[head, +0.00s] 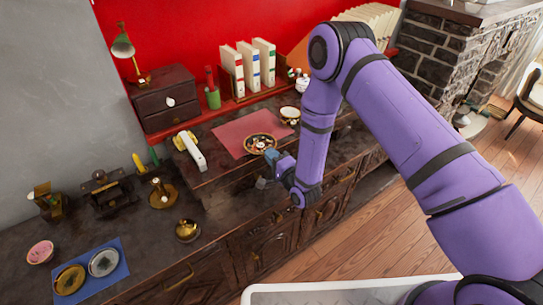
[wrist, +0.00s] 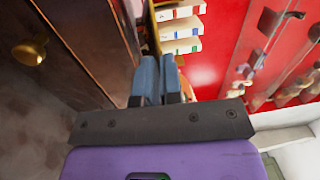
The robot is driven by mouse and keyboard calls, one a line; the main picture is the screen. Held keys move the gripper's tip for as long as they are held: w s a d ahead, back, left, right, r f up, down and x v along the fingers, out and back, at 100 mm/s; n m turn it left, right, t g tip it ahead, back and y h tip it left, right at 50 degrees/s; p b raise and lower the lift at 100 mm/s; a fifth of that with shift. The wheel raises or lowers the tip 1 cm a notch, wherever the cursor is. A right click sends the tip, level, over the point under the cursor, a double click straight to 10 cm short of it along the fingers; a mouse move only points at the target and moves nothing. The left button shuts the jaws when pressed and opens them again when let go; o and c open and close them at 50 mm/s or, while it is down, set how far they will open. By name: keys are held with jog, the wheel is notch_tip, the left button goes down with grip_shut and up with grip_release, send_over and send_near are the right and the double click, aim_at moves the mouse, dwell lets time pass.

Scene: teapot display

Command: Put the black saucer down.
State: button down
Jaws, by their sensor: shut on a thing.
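The black saucer (head: 260,143) is a small round dark dish with a gold and pale pattern, seen in the head view at the right edge of a red mat (head: 236,136). My gripper (head: 270,168) is beside its near edge, fingers pointing toward it. In the wrist view the blue-grey fingers (wrist: 161,75) are close together on a thin dark edge (wrist: 151,32), which appears to be the saucer seen edge-on. I cannot tell whether the saucer touches the mat or hangs just above it.
A white-and-gold object (head: 190,151) lies left of the mat. A brass pot (head: 187,230) is nearer the front. A blue mat (head: 92,270) with two round plates is at front left. White binders (head: 248,66) stand behind.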

jog(key=shift+f, duration=0.2)
jog(key=c, duration=1.3)
grip_release()
jog(key=shift+v, duration=6.05)
jog(key=shift+r, duration=0.2)
